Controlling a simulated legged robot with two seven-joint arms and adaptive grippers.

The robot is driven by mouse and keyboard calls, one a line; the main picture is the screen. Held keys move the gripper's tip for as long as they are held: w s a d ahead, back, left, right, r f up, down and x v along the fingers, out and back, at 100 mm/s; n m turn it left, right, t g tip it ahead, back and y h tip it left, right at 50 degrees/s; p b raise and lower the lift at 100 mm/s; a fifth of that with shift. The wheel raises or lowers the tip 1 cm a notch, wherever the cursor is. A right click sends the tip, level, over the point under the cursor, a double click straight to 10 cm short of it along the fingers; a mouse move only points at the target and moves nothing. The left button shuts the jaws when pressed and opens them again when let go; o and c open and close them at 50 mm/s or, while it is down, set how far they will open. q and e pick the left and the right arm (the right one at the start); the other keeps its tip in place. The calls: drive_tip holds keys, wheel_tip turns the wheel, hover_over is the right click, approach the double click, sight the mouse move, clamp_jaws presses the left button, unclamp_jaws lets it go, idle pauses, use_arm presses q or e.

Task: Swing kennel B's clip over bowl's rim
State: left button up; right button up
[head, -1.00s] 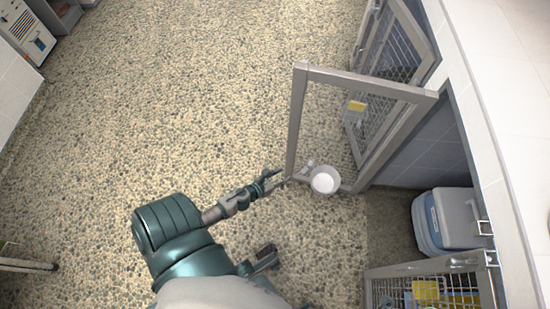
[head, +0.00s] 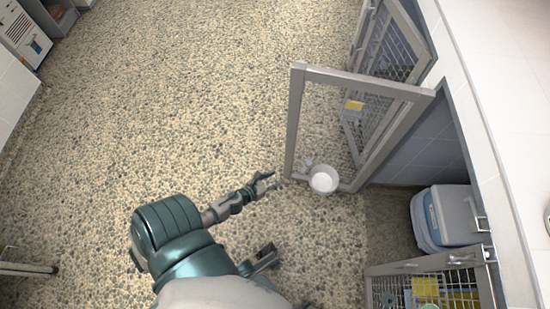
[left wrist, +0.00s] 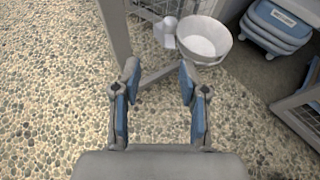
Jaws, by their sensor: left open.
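The white bowl (head: 323,180) sits at the bottom rail of an open kennel door frame (head: 297,120); it also shows in the left wrist view (left wrist: 205,40). The pale clip (head: 308,165) is at the bowl's left side. In the left wrist view the clip (left wrist: 164,32) has a rounded knob and stands beside the rim, not over it. My left gripper (head: 268,182) is open and empty, left of the door frame and apart from the clip and bowl. I cannot read a kennel letter.
A second mesh door (head: 440,280) with yellow tags stands at the lower right. A blue-and-white lidded box (head: 447,218) sits inside the kennel space. A white counter edge (head: 480,130) runs along the right. The pebbled floor to the left is clear.

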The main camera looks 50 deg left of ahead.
use_arm(q)
drive_tip(key=v, duration=1.1)
drive_tip(key=shift+s, duration=0.25)
drive_tip(key=shift+r, duration=0.1)
